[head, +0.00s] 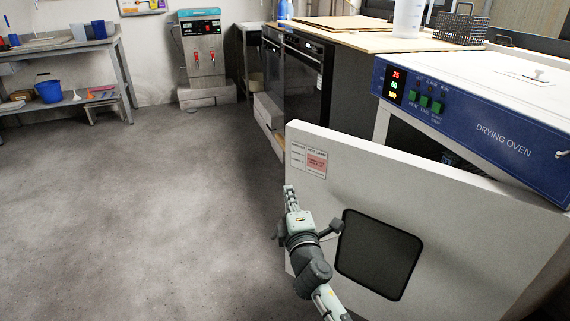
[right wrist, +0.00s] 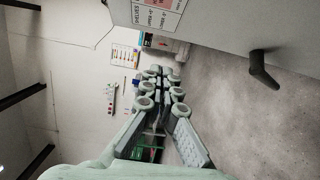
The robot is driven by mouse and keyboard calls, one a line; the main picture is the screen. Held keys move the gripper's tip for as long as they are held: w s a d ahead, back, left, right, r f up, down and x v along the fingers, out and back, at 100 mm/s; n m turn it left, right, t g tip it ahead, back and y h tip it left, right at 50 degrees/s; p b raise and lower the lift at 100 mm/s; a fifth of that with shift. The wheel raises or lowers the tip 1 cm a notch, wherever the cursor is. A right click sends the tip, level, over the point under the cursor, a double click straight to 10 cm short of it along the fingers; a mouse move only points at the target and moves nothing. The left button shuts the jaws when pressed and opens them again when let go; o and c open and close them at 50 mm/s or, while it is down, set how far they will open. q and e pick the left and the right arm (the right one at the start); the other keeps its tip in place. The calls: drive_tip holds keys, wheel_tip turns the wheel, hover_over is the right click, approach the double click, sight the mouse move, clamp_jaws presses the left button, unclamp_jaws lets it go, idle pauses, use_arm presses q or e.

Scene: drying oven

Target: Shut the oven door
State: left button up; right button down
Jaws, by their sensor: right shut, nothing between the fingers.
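The drying oven (head: 480,115) stands at the right in the head view, with a blue panel and lit red and green digits. Its white door (head: 460,230) stands open toward me, with a dark window and a label near its top left corner. A dark door handle (head: 331,229) sticks out beside the window; it also shows in the right wrist view (right wrist: 262,70). My right gripper (head: 289,190) is shut and empty, by the door's free left edge, with its fingers pointing away from me past that edge. I cannot tell whether it touches the door. My left gripper is not in view.
A counter (head: 345,38) with dark built-in appliances runs behind the oven, bearing a wire basket (head: 458,28) and a clear container. A metal table (head: 60,48) with a blue bucket (head: 49,91) stands far left. The grey floor (head: 150,200) left of the door is clear.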

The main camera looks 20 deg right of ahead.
approach(291, 159)
drive_tip(key=w+a, duration=0.2)
drive_tip(key=a, duration=0.1)
drive_tip(key=w+d, duration=0.2)
drive_tip(key=w, duration=0.1)
drive_tip(key=shift+w+d, duration=0.15)
drive_tip(key=shift+d, duration=0.15)
drive_tip(key=shift+w+d, duration=0.35)
drive_tip(key=shift+d, duration=0.1)
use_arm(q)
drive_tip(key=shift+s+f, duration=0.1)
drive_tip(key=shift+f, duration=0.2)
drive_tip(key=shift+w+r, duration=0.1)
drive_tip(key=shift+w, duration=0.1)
use_arm(e)
drive_tip(key=shift+d, duration=0.1)
